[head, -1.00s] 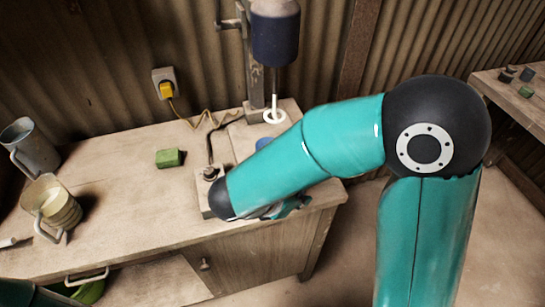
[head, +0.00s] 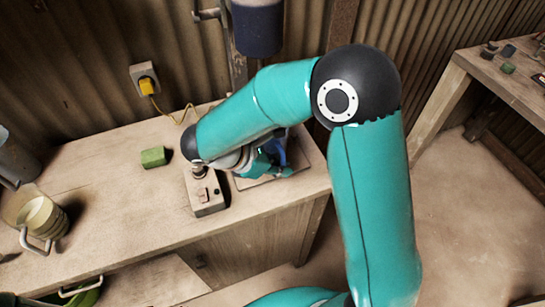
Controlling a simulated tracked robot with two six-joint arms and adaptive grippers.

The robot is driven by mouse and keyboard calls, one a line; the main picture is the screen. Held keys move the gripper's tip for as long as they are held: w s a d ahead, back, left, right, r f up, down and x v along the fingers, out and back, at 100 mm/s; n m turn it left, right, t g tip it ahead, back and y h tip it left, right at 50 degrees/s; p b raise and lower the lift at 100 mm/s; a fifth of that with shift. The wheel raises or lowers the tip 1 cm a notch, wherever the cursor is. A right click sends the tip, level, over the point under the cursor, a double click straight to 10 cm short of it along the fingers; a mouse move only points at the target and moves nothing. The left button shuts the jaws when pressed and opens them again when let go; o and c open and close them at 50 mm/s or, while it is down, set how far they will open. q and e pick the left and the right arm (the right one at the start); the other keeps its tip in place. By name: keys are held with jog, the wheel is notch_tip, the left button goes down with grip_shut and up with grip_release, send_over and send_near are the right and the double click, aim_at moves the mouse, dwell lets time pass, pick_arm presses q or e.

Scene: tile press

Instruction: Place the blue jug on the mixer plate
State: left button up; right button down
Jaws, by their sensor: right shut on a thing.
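The blue jug (head: 279,150) shows only as a small blue patch behind my right gripper, over the mixer's base. My right gripper (head: 272,168) is shut on the jug; its fingers are partly hidden by my forearm, and the exact grip is hard to see. The mixer has a dark blue motor head (head: 257,28) on a post at the back of the bench. The mixer plate (head: 305,163) shows at its right part; the rest is covered by my arm and gripper. I cannot tell whether the jug touches the plate. My left gripper is not in view.
A switch box (head: 206,196) stands on the bench (head: 105,185) just left of the mixer base. A green block (head: 153,157), a handled cream-filled container (head: 40,218) and a grey metal jug (head: 14,160) are further left. A second table (head: 500,82) stands at right.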

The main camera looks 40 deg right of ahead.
aim_at(274, 153)
jog(key=w, duration=0.2)
jog(key=w+d+p, duration=0.1)
jog(key=w, duration=0.1)
jog(key=shift+w, duration=0.15)
jog(key=shift+f+p, duration=0.35)
jog(key=shift+f, duration=1.35)
jog(key=c, duration=1.2)
grip_release()
jog(key=shift+a, duration=0.1)
jog(key=b+v, duration=0.1)
jog(key=v, duration=1.1)
jog(key=shift+b, duration=0.35)
